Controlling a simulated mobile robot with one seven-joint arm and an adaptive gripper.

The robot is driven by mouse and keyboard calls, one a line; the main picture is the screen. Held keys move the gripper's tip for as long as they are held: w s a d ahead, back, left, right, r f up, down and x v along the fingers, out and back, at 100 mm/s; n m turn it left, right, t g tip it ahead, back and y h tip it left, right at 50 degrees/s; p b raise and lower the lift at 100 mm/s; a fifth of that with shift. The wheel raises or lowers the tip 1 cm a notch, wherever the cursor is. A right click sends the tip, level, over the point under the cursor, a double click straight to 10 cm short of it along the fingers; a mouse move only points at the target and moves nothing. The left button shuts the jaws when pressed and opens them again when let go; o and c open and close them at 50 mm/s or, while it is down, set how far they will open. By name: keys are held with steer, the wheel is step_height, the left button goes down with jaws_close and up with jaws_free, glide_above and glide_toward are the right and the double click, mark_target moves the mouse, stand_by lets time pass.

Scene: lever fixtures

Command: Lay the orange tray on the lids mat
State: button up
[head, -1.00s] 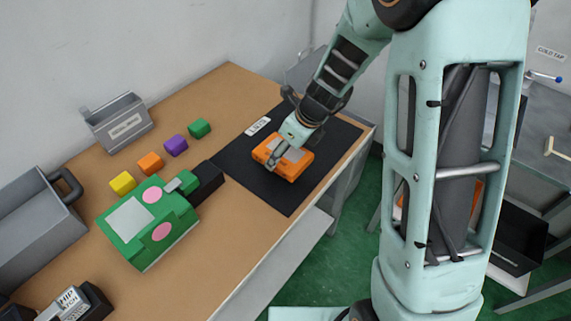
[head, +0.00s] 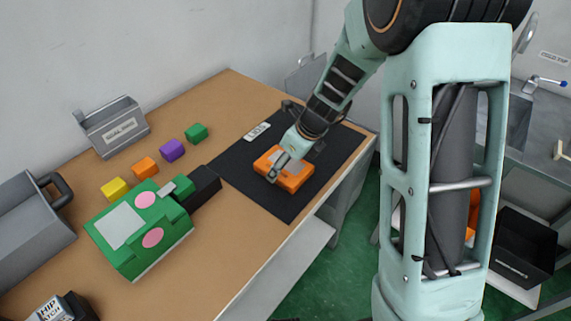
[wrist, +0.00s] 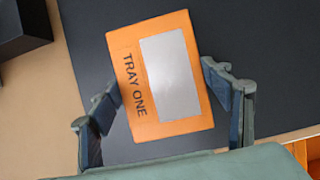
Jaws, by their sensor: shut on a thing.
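The orange tray (head: 294,181), a flat box with a pale grey panel, is at the middle of the black lids mat (head: 240,184). In the wrist view the tray (wrist: 125,45) reads "TRAY ONE", with dark mat (wrist: 265,60) around it. My gripper (head: 279,168) is over the tray, its fingers shut on two opposite sides. The wrist view shows my gripper (wrist: 168,97) with one finger at each side of the tray. I cannot tell whether the tray's underside touches the mat. The white "LIDS" label (head: 257,132) lies at the mat's far left part.
A green fixture (head: 140,228) with pink discs and a black end (head: 203,186) stands left of the mat. Yellow, orange, purple and green blocks (head: 172,150) line up behind it. Grey bins (head: 112,127) stand at the back left. The table's front edge is close to the mat.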

steer(key=o, duration=1.3)
steer(key=shift+f, duration=0.1)
steer(key=shift+r, duration=0.3)
steer(key=p+v, duration=0.3)
steer(key=v, duration=0.8)
steer(key=shift+s+d+r, duration=0.15)
steer(key=shift+d+r, duration=0.05)
steer(key=shift+r, duration=0.1)
